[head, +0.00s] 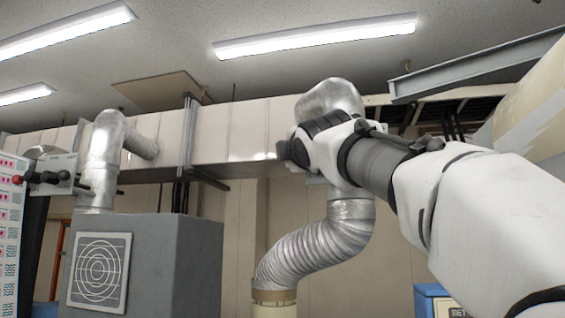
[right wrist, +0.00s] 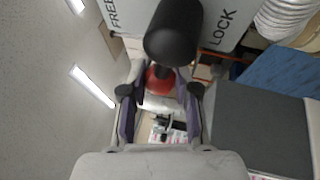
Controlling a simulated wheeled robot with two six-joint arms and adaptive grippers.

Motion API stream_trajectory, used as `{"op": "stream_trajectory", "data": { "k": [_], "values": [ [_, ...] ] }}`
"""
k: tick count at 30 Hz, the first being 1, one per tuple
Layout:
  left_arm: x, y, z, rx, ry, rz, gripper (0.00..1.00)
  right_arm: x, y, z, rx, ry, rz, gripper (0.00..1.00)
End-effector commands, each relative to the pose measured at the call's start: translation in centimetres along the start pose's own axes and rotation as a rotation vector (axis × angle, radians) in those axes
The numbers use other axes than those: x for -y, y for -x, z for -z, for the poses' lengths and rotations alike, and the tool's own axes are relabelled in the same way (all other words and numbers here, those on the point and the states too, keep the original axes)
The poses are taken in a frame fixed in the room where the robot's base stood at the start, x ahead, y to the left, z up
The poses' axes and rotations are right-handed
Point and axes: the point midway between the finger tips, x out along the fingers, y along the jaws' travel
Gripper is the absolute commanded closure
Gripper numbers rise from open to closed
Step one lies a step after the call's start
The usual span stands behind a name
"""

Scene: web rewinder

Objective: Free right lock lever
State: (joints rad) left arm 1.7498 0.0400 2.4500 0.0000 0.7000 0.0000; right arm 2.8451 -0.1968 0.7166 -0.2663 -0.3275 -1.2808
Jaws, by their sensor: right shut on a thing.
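In the right wrist view, the lock lever's red ball knob (right wrist: 159,81) sits between the fingertips of my right gripper (right wrist: 161,77), which is shut on it. The lever's thick black cylinder (right wrist: 172,34) stands just above the knob in the picture. Behind it is a pale plate (right wrist: 228,22) with FREE on the left and LOCK on the right; I cannot tell which word the lever points to. In the head view my right gripper (head: 284,150) is in front of the ducts and hides the lever. My left gripper is not in view.
In the head view another plate (head: 58,186) with a black and red lever is at the far left, beside a panel with red marks (head: 10,235). A grey cabinet (head: 150,262) stands below the left duct. A flexible silver duct (head: 312,250) hangs below my right arm.

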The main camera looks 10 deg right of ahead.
Motion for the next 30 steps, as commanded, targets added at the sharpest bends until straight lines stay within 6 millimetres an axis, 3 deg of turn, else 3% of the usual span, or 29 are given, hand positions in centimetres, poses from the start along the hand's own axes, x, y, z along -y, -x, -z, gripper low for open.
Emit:
{"op": "stream_trajectory", "data": {
  "k": [15,30],
  "values": [
    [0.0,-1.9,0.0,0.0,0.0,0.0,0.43,-1.2,-0.2,-0.6,0.083,-0.267,-0.115,1.0],
    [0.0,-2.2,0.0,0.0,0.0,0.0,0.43,-2.5,-0.2,-1.4,0.159,-0.509,-0.214,1.0]
  ]
}}
